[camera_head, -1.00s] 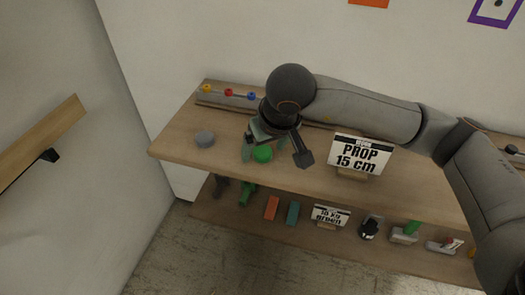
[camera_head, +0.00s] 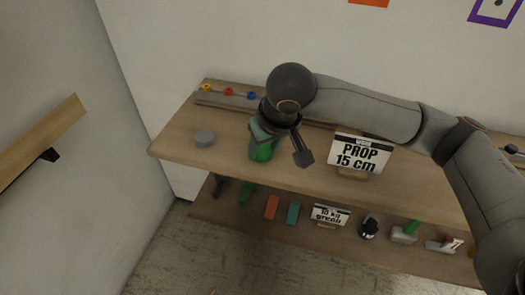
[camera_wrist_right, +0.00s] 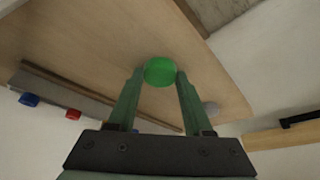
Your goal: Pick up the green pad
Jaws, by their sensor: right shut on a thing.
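The green pad (camera_head: 261,153) is a small bright green disc over the upper shelf board, between the fingers of my right gripper (camera_head: 262,150). In the right wrist view the pad (camera_wrist_right: 160,71) sits between the two fingertips, and the fingers (camera_wrist_right: 158,80) are shut on its sides. I cannot tell whether the pad touches the board or is slightly above it. My left gripper is not in view.
A grey disc (camera_head: 204,138) lies left of the pad on the wooden upper shelf (camera_head: 180,148). A "PROP 15 cm" sign (camera_head: 358,153) stands to the right. A rail with coloured knobs (camera_head: 228,92) runs behind. The lower shelf (camera_head: 225,215) holds several blocks.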

